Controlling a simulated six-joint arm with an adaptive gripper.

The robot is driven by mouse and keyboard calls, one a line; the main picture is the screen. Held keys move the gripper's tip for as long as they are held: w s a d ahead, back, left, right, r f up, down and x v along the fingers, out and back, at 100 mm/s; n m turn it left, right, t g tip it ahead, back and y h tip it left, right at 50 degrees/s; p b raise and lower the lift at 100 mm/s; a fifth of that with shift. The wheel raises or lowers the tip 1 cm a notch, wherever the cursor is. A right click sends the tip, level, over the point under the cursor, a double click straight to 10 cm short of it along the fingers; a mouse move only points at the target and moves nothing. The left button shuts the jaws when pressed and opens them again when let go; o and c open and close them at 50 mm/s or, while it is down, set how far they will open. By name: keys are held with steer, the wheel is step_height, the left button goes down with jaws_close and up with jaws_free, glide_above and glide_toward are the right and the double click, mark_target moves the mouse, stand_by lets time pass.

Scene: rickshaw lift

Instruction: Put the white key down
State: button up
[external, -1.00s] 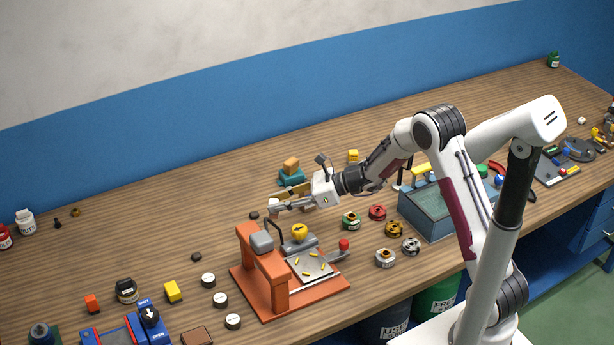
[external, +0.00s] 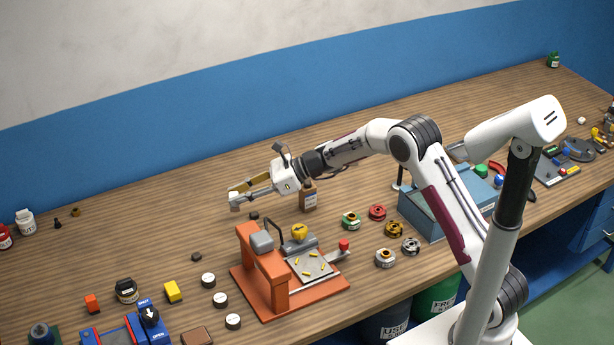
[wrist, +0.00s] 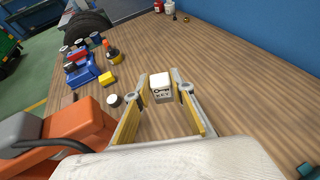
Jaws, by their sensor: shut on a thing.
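In the external view my gripper (external: 238,197) reaches left over the wooden bench, behind the orange machine. The block's end shows as a small greyish shape (external: 236,207) at the fingertips. It appears held above the bench; the exact gap underneath is hard to tell.
The orange machine (external: 263,262) stands in front of my gripper. A brown bottle (external: 308,198) stands beneath my wrist. Small dark blocks (external: 196,257) and several white-topped round pieces (external: 208,280) lie nearby. The bench left of my gripper (external: 150,225) is mostly clear.

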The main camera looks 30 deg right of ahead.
stand_by(0.4)
step_height(320, 180, down, 6)
stand_by(0.5)
steer(key=shift+f, duration=0.15)
steer(key=shift+f, duration=1.8)
steer(key=shift+f, duration=0.7)
steer(key=o, duration=1.1)
steer(key=shift+s, duration=0.1)
steer(key=shift+f, duration=0.1)
